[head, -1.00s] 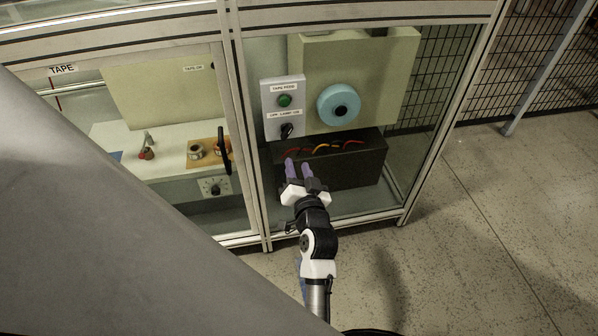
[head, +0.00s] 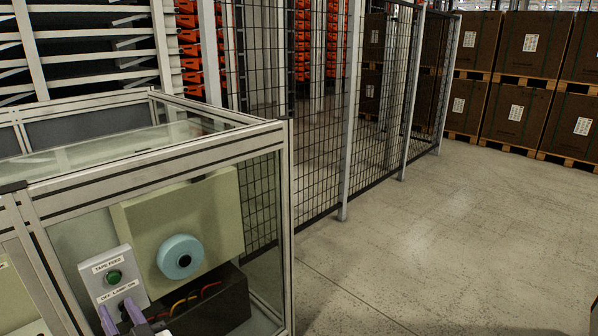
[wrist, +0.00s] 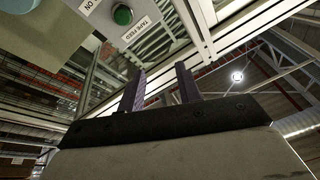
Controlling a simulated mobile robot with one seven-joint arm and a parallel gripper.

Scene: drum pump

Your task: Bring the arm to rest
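A panel with a green button (wrist: 123,15) labelled TAPE FEED lies beyond the fingers there. The rest of my arm is out of the head view.
A glazed, metal-framed enclosure (head: 283,220) stands at left, with a blue tape roll (head: 181,257) and a dark box (head: 222,303) with red and yellow cables. A black mesh fence (head: 318,130) runs behind it. Stacked cartons (head: 517,117) stand at the back right. The floor (head: 450,240) at right is clear.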

